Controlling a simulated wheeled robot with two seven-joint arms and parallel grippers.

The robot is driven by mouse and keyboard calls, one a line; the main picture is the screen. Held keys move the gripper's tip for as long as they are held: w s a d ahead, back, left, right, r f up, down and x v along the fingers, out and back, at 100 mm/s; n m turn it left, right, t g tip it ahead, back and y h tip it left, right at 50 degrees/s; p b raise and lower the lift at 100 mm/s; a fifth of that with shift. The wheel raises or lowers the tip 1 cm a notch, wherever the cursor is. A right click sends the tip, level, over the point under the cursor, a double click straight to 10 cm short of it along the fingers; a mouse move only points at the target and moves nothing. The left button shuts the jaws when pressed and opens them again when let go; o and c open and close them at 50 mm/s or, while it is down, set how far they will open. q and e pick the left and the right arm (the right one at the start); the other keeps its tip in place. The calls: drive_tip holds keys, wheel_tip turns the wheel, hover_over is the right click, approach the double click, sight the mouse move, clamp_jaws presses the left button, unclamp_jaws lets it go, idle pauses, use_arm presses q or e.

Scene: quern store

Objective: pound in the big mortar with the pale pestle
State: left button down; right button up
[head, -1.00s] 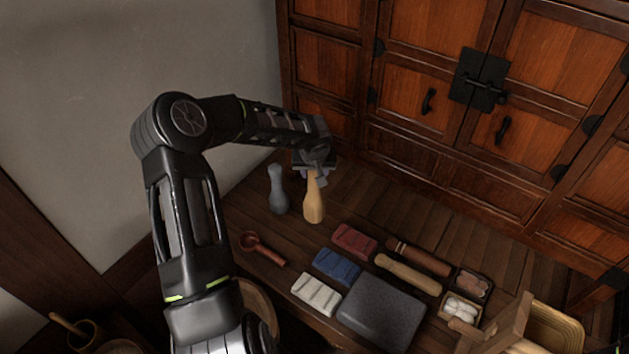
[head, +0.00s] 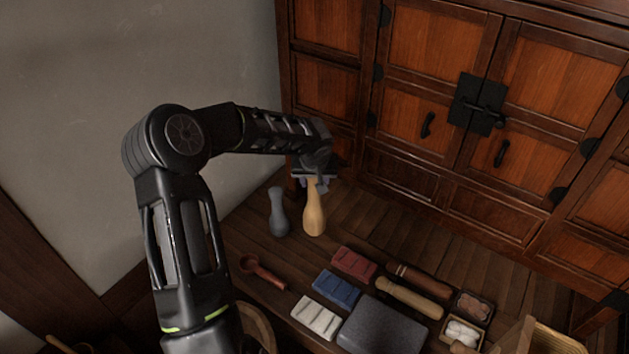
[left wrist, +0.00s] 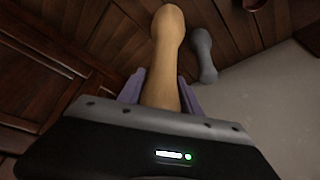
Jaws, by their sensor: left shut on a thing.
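The pale pestle (head: 314,212), a light wooden club, hangs upright below my left gripper (head: 315,181), beside a grey pestle (head: 278,214) that stands upright on the dark bench. In the left wrist view my left gripper (left wrist: 160,88) has its purple fingers on both sides of the narrow part of the pale pestle (left wrist: 166,50). The grey pestle (left wrist: 204,56) stands apart from it there. A round wooden rim (head: 264,327), perhaps the big mortar, shows low behind my left arm; most of it is hidden. My right gripper is not in view.
On the bench (head: 345,236) are a reddish scoop (head: 263,271), red (head: 353,262), blue (head: 336,288) and white (head: 316,317) blocks, a dark slab (head: 382,328), two rolling pins and small boxes. A wooden cabinet (head: 425,85) stands behind; a plain wall is at left.

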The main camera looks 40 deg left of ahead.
use_arm(q)
drive_tip(key=shift+w+r, duration=0.1)
drive_tip(key=shift+d+r, duration=0.2)
drive_tip(key=shift+d, duration=0.35)
drive_tip(key=s+d+r+m+h, duration=0.1)
drive_tip(key=s+d+r+m, duration=0.1)
drive_tip(key=d, duration=0.9)
drive_tip(key=s+d+r+m+h, duration=0.1)
drive_tip(key=s+d+r+m, duration=0.2)
drive_tip(key=d, duration=0.9)
wheel_tip(320, 180, up, 2)
drive_tip(key=shift+m+t+h, duration=0.4)
drive_tip(key=shift+m, duration=0.6)
drive_tip(key=shift+a, duration=0.1)
